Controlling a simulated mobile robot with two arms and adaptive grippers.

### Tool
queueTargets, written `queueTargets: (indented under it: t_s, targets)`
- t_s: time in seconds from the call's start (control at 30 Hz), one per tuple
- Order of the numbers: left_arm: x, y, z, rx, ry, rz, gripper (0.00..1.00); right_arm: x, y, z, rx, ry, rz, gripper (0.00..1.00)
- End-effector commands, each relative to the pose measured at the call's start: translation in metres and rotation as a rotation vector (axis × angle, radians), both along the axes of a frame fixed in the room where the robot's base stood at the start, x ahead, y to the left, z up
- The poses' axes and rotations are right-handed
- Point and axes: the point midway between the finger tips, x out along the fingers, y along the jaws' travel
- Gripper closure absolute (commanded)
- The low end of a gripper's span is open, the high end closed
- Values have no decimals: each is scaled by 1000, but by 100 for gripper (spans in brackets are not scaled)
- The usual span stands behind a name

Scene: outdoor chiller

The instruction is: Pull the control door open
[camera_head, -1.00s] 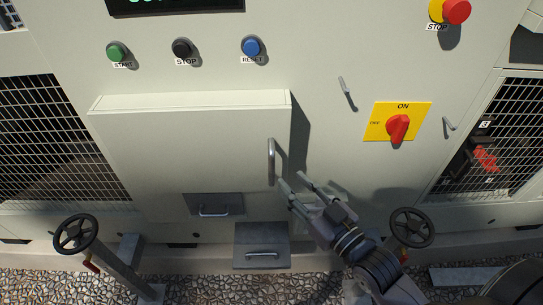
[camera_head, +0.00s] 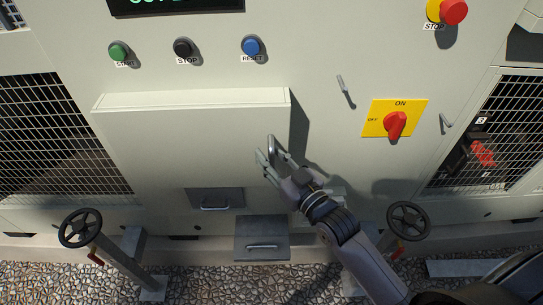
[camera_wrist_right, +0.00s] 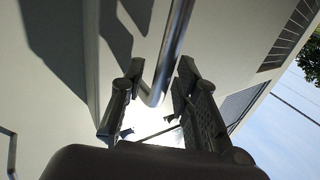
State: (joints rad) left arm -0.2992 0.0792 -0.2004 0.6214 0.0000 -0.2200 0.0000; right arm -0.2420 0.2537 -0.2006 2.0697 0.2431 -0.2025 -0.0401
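The control door (camera_head: 190,140) is a wide pale panel standing out from the cabinet front, and it looks closed. Its upright metal bar handle (camera_head: 271,146) is near the door's right edge. My right gripper (camera_head: 269,158) is at the lower part of this handle, its fingers spread. In the right wrist view the handle (camera_wrist_right: 174,45) runs down between the two open fingers (camera_wrist_right: 160,76), with a gap visible on at least one side. The lower end of the handle sits between the fingers. My left gripper is not in view.
Green, black and blue buttons (camera_head: 251,46) sit above the door. A red rotary switch (camera_head: 395,124) on a yellow plate is to the right. Two black handwheels (camera_head: 80,228) (camera_head: 408,222) and a grey drawer-like box (camera_head: 262,238) stand lower down.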

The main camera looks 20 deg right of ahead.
Motion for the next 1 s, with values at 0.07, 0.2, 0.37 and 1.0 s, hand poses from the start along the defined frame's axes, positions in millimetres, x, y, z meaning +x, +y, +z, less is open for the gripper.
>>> queueTargets:
  t_s: [0.07, 0.2, 0.37, 1.0]
  targets:
    - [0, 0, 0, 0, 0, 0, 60, 0, 0, 0, 0, 0, 0, 79]
    - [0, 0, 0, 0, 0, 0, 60, 0, 0, 0, 0, 0, 0, 88]
    - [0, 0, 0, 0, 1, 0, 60, 0, 0, 0, 0, 0, 0, 99]
    - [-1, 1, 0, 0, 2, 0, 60, 0, 0, 0, 0, 0, 0, 100]
